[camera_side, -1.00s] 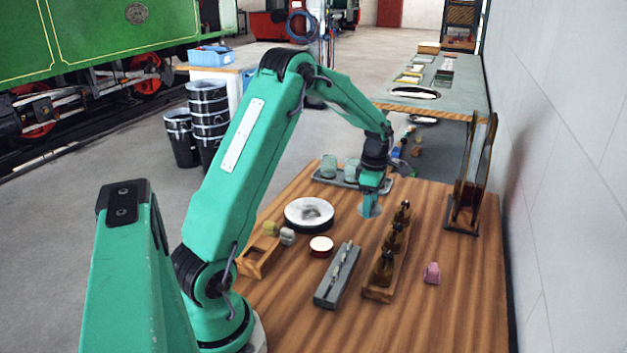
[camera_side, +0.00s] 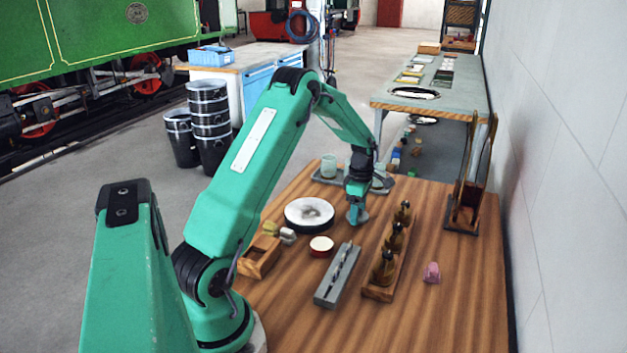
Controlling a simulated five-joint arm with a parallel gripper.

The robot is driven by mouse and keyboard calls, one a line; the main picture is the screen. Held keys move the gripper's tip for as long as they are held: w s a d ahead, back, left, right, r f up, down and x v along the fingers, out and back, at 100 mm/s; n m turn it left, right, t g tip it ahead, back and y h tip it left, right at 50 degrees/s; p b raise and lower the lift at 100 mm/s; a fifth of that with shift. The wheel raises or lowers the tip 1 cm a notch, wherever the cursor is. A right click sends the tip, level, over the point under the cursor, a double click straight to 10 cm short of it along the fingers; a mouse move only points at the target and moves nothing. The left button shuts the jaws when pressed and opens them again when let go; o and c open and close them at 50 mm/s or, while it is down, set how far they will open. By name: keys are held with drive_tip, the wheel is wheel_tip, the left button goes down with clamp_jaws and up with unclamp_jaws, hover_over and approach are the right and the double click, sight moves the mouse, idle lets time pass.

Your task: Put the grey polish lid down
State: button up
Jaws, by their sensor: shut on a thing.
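My gripper (camera_side: 356,213) points down, low over the wooden table (camera_side: 460,310), and is shut on the grey polish lid (camera_side: 363,217). The lid is a small, flat grey disc, partly hidden by the fingers. It is at or just above the table top; I cannot tell whether it touches. It is right of the round white-topped plate (camera_side: 309,212) and behind the grey slotted holder (camera_side: 337,277). A small red tin with a cream top (camera_side: 321,245) stands open in front of the plate.
A wooden rack with dark bottles (camera_side: 383,275) stands right of the slotted holder. A pink object (camera_side: 431,272) lies farther right, and a dark upright frame (camera_side: 468,195) stands near the wall. A tray with glasses (camera_side: 328,172) is behind my gripper. A wooden box (camera_side: 259,257) is at left.

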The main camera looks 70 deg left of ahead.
drive_tip(key=shift+f, duration=0.6)
drive_tip(key=shift+f, duration=0.2)
drive_tip(key=o, duration=0.9)
drive_tip(key=shift+o, duration=0.2)
drive_tip(key=shift+r, duration=0.15)
wheel_tip(320, 180, up, 12)
drive_tip(key=shift+d+r, duration=0.1)
drive_tip(key=shift+r, duration=0.05)
